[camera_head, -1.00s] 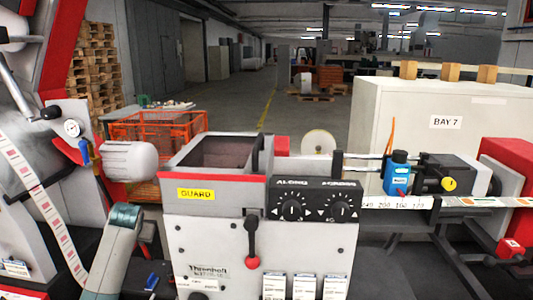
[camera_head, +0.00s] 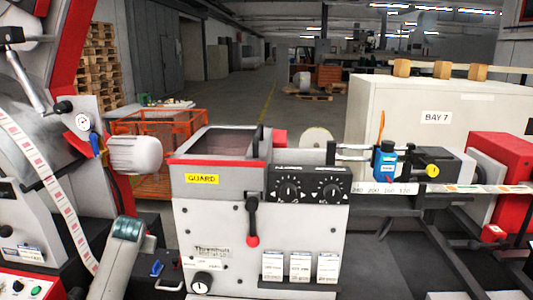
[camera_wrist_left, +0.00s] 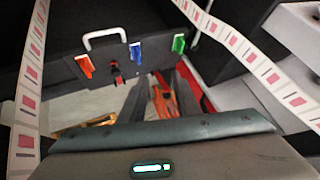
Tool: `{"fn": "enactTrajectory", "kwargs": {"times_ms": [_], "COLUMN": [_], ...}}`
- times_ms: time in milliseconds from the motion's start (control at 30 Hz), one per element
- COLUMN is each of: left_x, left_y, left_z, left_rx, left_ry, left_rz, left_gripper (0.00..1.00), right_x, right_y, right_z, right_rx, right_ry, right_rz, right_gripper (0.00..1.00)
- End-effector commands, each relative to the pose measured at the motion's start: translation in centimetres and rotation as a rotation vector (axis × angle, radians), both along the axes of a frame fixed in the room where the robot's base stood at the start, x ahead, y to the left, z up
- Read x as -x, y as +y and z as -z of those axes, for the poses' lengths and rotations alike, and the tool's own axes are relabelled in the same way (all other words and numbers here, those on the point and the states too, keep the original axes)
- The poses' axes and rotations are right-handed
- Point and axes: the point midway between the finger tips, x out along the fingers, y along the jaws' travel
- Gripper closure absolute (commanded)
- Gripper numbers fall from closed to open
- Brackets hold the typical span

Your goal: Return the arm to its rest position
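My left arm (camera_head: 120,258) shows as a grey link at the lower left of the head view, in front of the machine's left side. Its gripper is not clear there. In the left wrist view, two dark fingers of my left gripper (camera_wrist_left: 165,78) reach forward with a gap between them. Nothing appears held. An orange thing shows through the gap, apparently beyond the fingers. My right arm and gripper are in neither view.
The machine front with a yellow GUARD label (camera_head: 202,179) and red-knobbed lever (camera_head: 253,240) stands close ahead. A printed label web (camera_head: 60,208) runs down the left. A panel with coloured handles (camera_wrist_left: 112,62) shows in the wrist view. An orange crate (camera_head: 158,122) stands behind.

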Motion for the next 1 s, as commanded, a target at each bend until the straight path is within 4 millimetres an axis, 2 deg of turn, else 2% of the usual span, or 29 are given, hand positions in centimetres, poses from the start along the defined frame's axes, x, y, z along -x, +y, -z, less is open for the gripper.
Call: {"fn": "enactTrajectory", "kwargs": {"times_ms": [267,367,467,567,600,767,800,867,1000], "left_x": [1.3,2.1,3.4,5.5,6.7,11.6,13.0,15.3,21.1], "left_y": [-0.9,-1.3,-1.9,-2.7,-3.0,-4.6,-4.9,-5.5,-6.9], "left_z": [6.4,9.6,13.7,19.0,21.4,30.1,32.2,35.2,41.9], "left_rx": [0.004,0.007,0.013,0.021,0.025,0.045,0.05,0.057,0.079], "left_ry": [0.043,0.065,0.092,0.127,0.143,0.2,0.214,0.234,0.281], "left_rz": [0.027,0.04,0.056,0.076,0.086,0.12,0.128,0.139,0.164], "left_gripper": [0.71,0.71,0.71,0.71,0.71,0.71,0.71,0.71,0.71], "right_x": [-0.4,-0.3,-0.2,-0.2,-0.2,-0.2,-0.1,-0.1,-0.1], "right_y": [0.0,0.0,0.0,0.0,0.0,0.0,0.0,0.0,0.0], "right_z": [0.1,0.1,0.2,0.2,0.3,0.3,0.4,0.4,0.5], "right_rx": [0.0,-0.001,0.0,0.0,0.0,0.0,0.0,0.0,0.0], "right_ry": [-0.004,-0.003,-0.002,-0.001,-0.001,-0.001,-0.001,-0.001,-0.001], "right_rz": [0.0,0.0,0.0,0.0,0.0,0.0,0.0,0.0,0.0], "right_gripper": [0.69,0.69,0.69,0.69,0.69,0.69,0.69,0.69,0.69]}}
